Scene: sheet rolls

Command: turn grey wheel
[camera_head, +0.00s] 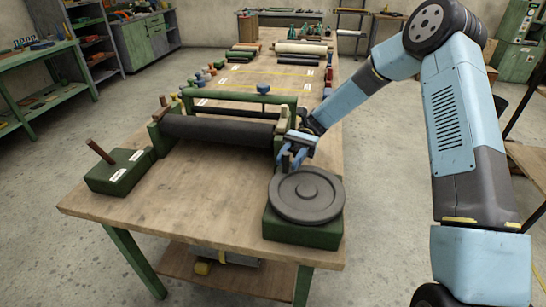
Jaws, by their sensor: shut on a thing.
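The grey wheel (306,194) is a flat round disc with a raised hub, lying level on a green block (302,232) at the table's front right corner. My gripper (291,163) is at the far left edge of the wheel, its blue fingers pointing down at the rim. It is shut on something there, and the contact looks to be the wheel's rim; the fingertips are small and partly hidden. My arm reaches in from the right.
A green roller frame with a dark roller (217,131) stands just left of my gripper. A green box with a brown lever (100,151) sits at the table's left. Several small tools and rolls lie farther back. The front middle of the wooden table (190,205) is clear.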

